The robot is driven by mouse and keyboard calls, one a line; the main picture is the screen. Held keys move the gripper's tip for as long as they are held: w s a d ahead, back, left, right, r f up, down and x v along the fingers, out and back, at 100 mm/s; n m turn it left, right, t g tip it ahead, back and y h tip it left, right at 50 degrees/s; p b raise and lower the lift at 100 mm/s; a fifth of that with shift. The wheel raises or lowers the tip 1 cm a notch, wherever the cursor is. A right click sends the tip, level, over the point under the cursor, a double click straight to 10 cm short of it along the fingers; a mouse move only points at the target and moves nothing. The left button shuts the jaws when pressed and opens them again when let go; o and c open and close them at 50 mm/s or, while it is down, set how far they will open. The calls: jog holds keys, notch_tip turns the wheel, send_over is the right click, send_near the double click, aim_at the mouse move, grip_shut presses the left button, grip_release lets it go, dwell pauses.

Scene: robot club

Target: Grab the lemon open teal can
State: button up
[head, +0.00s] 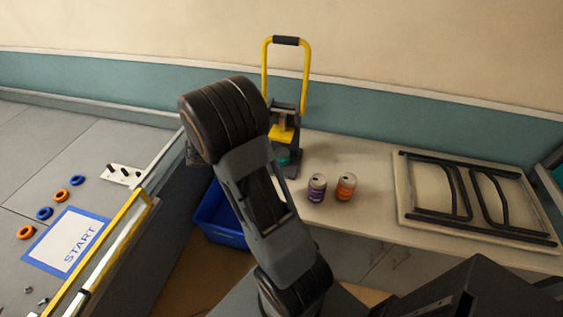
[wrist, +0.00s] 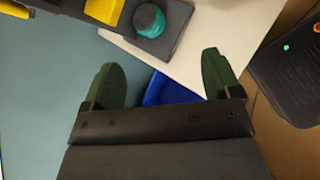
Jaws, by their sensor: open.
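A teal can (head: 283,156) sits low in the yellow-handled press (head: 287,100) on the bench, partly hidden by my arm in the head view. In the wrist view the teal can (wrist: 149,20) shows from above near the top edge, on the press's dark base, beside a yellow block. Its label cannot be read. My gripper (wrist: 162,68) is open and empty, with its two green fingers spread wide. The can lies beyond the fingertips, apart from them. My gripper's fingers are hidden in the head view.
A purple can (head: 317,188) and an orange can (head: 346,186) stand close together on the bench (head: 376,220), right of the press. A folded metal-framed panel (head: 478,199) lies farther right. A blue bin (head: 217,222) is below the bench edge. A game table with rings is at left.

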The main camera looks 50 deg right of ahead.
jog(key=w+d+f+n+h+b, duration=0.1)
jog(key=w+d+f+n, duration=0.1)
jog(key=f, duration=0.3)
jog(key=w+d+f+n+h, duration=0.1)
jog(key=d+f+n+h, duration=0.1)
jog(key=f+n, duration=0.15)
jog(key=t, duration=0.1)
send_near(280, 154)
jog(key=x, duration=0.3)
jog(key=shift+s+d+p, duration=0.1)
jog(key=shift+p, duration=0.2)
jog(key=shift+p+x, duration=0.9)
jog(key=shift+x, duration=2.25)
jog(key=shift+c, duration=0.3)
jog(key=c, duration=0.7)
jog(key=shift+r, duration=0.2)
